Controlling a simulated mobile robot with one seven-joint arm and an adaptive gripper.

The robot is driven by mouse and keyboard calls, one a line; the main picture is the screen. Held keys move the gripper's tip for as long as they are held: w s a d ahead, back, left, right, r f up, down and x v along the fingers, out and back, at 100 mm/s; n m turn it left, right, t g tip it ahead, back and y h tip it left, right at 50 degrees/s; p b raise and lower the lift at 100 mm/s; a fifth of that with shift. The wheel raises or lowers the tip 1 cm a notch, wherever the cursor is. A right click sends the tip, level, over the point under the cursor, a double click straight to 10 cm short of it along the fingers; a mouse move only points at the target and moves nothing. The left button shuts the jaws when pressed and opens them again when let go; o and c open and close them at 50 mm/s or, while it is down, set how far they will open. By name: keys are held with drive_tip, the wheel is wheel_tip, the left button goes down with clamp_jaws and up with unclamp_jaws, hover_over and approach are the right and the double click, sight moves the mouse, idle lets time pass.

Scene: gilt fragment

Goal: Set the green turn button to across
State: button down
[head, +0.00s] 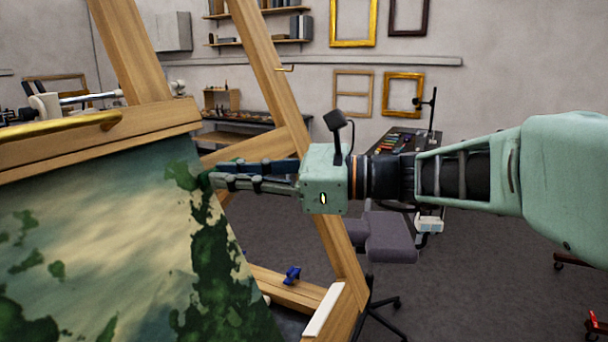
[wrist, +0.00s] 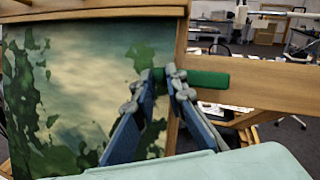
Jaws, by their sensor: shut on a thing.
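The green turn button (wrist: 208,79) shows in the wrist view as a bar lying roughly level in the picture. In the head view my gripper (head: 212,180) reaches in from the right to the right edge of the painting (head: 110,235). There the fingers mostly hide the button, and its green is hard to tell from the painted foliage.
A blue turn button (head: 292,275) sits on the easel's lower wooden bar. A wooden easel leg (head: 290,120) slants behind my gripper. A brass bar (head: 75,125) lies along the painting's top rail. A grey chair (head: 390,238) stands behind, with open floor around it.

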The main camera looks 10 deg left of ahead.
drive_tip(key=c, duration=1.9)
unclamp_jaws()
drive_tip(key=shift+c, duration=0.2)
drive_tip(key=d, duration=1.2)
drive_tip(key=shift+r, duration=0.3)
drive_tip(key=shift+f, duration=0.1)
